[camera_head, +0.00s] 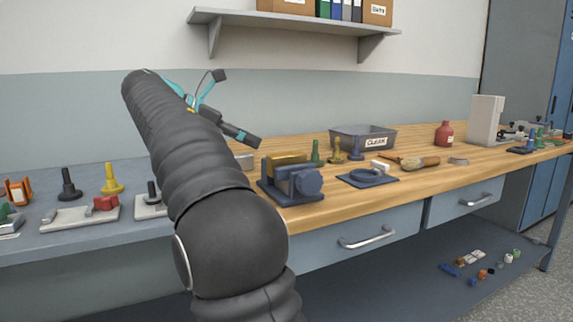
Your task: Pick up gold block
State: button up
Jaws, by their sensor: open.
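The gold block (287,160) sits in the top of a blue vise-like fixture (297,185) near the front edge of the wooden bench. Its lower part is hidden by the fixture. My gripper (236,108), with teal links and dark fingertips, is open with nothing seen between its fingers. It is above and to the left of the gold block in the picture, apart from it. My dark arm covers part of the bench to the left of the block.
A blue plate with a ring (367,177), a wooden-handled tool (420,163) and small gold and green pieces stand near the fixture. A grey bin marked CLEAN (347,131) is behind. A wall shelf (290,20) hangs above. Fixtures with knobs (80,215) are at left.

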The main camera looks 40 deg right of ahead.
aim_at(287, 154)
jog(key=shift+x, duration=4.7)
jog(key=shift+s+r, duration=0.1)
jog(key=shift+r, duration=0.1)
grip_shut()
jog(key=shift+r, duration=0.1)
